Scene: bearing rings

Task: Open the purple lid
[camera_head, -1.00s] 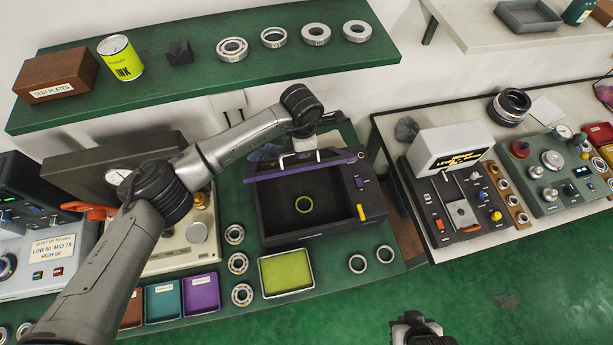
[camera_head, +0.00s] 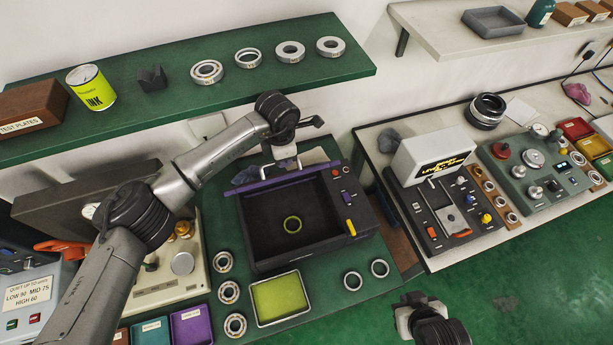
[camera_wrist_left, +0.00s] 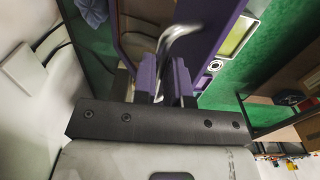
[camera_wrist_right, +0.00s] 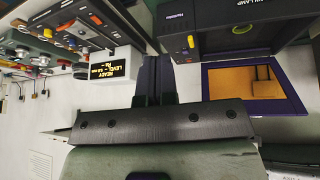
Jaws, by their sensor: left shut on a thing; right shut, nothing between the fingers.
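The purple lid (camera_head: 270,181) stands raised at the back edge of the black box (camera_head: 345,228), seen nearly edge-on in the head view. My left gripper (camera_head: 285,158) is at the lid's metal handle. In the left wrist view, its fingers are shut on the handle (camera_wrist_left: 181,33), and the purple lid frame (camera_wrist_left: 208,40) is close beside them. My right gripper (camera_wrist_right: 152,82) is shut and empty, out over the floor at the lower right of the head view.
A yellow-green pad in a metal tray (camera_head: 281,298) lies before the box, with bearing rings (camera_head: 229,292) to its left and two thin rings (camera_head: 366,275) to its right. The green shelf (camera_head: 180,118) hangs above. A second bench (camera_head: 480,225) stands right.

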